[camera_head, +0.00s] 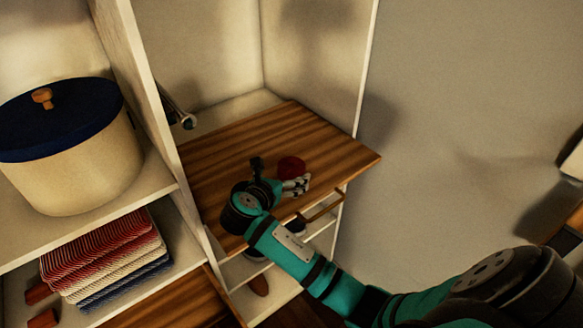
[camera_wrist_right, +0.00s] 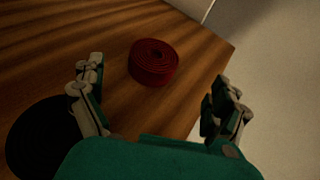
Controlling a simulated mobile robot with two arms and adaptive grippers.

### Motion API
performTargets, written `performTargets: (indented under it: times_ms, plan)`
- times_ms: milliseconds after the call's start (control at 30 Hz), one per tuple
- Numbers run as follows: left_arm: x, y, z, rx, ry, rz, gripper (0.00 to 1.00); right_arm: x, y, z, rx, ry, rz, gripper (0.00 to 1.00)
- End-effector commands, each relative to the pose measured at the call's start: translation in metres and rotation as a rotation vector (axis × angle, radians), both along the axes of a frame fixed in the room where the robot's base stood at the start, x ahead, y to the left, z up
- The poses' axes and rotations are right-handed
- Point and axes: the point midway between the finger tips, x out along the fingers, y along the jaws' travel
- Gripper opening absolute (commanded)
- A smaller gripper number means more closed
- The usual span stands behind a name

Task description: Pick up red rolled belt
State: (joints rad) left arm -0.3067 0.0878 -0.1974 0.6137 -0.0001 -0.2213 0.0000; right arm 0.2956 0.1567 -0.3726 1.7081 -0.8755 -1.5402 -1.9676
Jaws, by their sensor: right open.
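The red rolled belt (camera_head: 291,167) lies on a brown wooden shelf board (camera_head: 330,150) in the cabinet, near its right part. In the right wrist view the belt (camera_wrist_right: 153,62) is a dark red coil lying flat, ahead of the fingertips and between their lines. My right gripper (camera_head: 282,186) is just in front of the belt over the board. It is open and empty, with its two fingers (camera_wrist_right: 160,90) spread wide; no contact with the belt shows. My left gripper is not in view.
A small dark upright item (camera_head: 256,165) stands left of the belt. The white cabinet divider (camera_head: 150,90) rises at the left. A cream bin with blue lid (camera_head: 75,160) and folded striped cloths (camera_head: 105,255) sit on the left shelves. A handle bar (camera_head: 322,205) runs below the board's front edge.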

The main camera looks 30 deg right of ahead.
Motion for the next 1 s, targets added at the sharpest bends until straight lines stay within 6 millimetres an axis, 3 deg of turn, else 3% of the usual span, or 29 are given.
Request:
performTargets:
  times_ms: [600, 933, 1000]
  plan:
    - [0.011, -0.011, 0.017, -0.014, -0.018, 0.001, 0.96, 0.041, -0.047, -0.033, 0.001, 0.001, 0.0, 1.0]
    - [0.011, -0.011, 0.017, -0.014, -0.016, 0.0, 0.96, 0.045, -0.053, -0.038, 0.002, 0.001, 0.002, 1.0]
    - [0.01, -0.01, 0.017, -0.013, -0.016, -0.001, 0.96, 0.045, -0.052, -0.038, 0.002, 0.001, 0.002, 0.91]
